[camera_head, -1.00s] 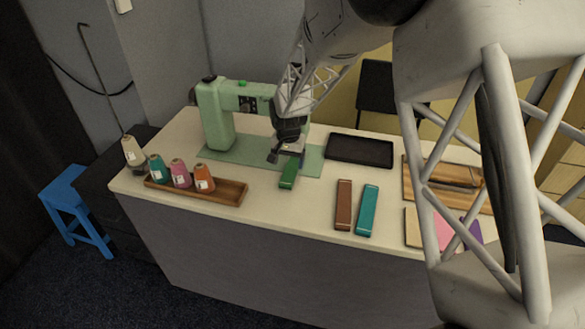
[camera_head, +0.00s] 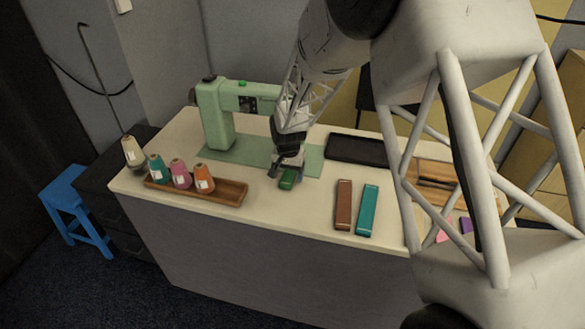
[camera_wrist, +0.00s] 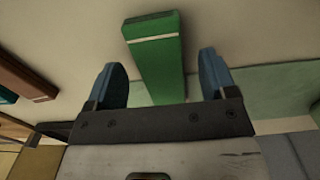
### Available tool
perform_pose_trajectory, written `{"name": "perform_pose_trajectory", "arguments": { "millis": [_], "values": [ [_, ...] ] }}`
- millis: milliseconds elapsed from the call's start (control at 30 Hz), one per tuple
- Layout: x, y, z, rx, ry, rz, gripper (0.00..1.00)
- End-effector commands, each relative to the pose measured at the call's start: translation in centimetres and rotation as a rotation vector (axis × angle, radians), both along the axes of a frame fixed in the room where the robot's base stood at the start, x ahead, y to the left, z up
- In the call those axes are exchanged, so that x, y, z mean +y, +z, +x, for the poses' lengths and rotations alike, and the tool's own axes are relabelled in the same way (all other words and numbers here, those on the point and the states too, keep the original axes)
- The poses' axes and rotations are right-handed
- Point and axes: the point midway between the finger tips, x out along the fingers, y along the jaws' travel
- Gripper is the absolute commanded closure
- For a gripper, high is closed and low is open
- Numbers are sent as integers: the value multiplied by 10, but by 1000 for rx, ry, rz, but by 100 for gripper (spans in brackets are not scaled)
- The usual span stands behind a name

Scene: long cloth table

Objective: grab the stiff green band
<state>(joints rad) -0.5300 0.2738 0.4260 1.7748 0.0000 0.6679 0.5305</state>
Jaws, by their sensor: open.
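The green band (camera_head: 287,180) is a flat green bar with a thin pale stripe near one end. It lies on the cream table, at the front edge of the sewing machine's green mat. My gripper (camera_head: 285,172) is right over it and hides its far part in the head view. In the wrist view the green band (camera_wrist: 156,55) runs between the two open blue fingertips of my gripper (camera_wrist: 165,80), with a gap on each side. I cannot tell the remaining height exactly.
A green sewing machine (camera_head: 214,112) stands behind left. A wooden tray (camera_head: 230,191) holds thread spools. A brown bar (camera_head: 343,204) and a teal bar (camera_head: 367,210) lie to the right. A black tray (camera_head: 359,149) lies behind right. The table just in front of the band is clear.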

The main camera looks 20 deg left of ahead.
Motion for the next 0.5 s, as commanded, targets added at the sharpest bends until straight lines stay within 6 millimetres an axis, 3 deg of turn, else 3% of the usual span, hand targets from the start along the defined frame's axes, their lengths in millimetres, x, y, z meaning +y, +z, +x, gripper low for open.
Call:
{"name": "perform_pose_trajectory", "arguments": {
  "millis": [500],
  "values": [
    [0, -8, 0, -1, 0, 1, 22]
  ]
}}
